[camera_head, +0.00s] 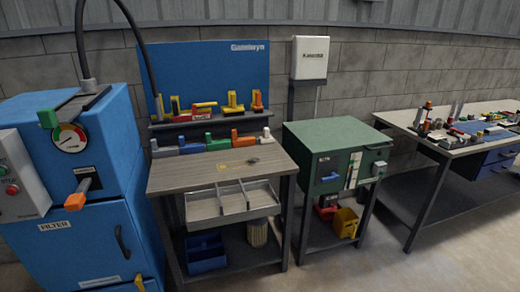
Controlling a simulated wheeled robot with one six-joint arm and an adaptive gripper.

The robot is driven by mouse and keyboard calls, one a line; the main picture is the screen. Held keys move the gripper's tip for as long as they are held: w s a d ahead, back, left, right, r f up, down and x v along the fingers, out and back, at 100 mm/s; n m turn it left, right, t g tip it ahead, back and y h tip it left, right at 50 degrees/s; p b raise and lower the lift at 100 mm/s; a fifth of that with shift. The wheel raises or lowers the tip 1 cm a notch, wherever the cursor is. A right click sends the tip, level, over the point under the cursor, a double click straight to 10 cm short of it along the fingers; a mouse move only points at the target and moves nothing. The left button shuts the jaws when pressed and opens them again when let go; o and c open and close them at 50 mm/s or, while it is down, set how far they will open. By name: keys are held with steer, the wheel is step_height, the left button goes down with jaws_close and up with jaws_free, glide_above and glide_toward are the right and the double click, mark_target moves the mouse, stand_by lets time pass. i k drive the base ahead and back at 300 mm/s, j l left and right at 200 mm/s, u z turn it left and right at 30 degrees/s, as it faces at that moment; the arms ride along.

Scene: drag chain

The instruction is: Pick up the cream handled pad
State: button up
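A row of small handled pads stands along the back edge of the wooden-topped workbench (215,180). Two of them look pale: one at the row's right end (266,136) and one at its left end (161,149). They are too small to tell which is the cream handled pad. Between them are a blue pad (192,147), a green pad (218,144) and an orange pad (243,140). My gripper is not in view.
A divided open tray (232,204) juts out below the benchtop. A blue filter cabinet (85,235) stands left, a green cabinet (335,150) right. A cluttered table (445,150) is far right. Open floor (345,272) lies in front. The benchtop's front is mostly clear.

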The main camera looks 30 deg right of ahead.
mark_target(266, 139)
steer(key=i+l+z, duration=0.5)
steer(key=i+l, duration=0.25)
steer(key=l, duration=0.1)
